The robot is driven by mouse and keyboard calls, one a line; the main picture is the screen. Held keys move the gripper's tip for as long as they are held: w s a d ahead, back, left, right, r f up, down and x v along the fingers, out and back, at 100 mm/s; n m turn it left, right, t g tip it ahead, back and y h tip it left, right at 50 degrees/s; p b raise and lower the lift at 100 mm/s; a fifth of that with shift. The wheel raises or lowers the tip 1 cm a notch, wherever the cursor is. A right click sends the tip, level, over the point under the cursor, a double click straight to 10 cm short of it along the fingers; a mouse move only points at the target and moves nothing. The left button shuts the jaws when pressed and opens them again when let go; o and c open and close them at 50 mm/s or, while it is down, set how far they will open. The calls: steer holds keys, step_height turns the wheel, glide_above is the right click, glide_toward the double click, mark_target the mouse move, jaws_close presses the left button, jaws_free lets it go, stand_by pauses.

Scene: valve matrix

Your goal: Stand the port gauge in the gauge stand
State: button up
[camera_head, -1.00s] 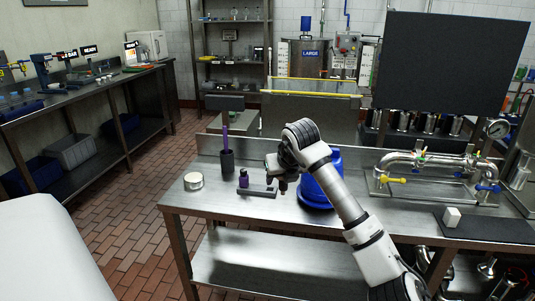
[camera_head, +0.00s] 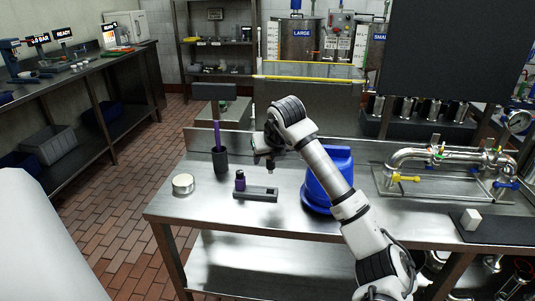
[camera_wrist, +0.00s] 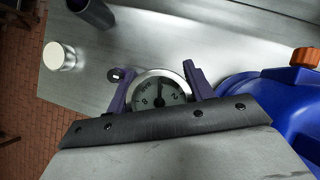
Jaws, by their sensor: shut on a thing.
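The port gauge (camera_wrist: 160,92), a round dial with a pale face and metal rim, sits between the purple fingers of my gripper (camera_wrist: 160,80) in the wrist view. My gripper is shut on it. The gauge is too small to make out in the head view.
A blue container (camera_head: 318,190) stands close to the right of the block. A dark cup (camera_head: 221,161) with a purple rod and a round metal tin (camera_head: 183,184) are to the left. Pipework (camera_head: 440,165) is further right. The steel table's front (camera_head: 240,214) is clear.

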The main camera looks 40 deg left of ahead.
steer(key=shift+r, duration=0.1)
steer(key=b, duration=0.4)
glide_above(269, 188)
steer(key=shift+f, duration=2.9)
steer(key=shift+s+f+b, duration=0.1)
steer(key=shift+f+b, duration=1.25)
steer(key=shift+b, duration=0.15)
steer(key=o, duration=1.1)
steer(key=b+v, duration=0.1)
steer(key=v, duration=1.3)
steer(key=shift+s+f+b, duration=0.1)
steer(key=shift+b, duration=0.25)
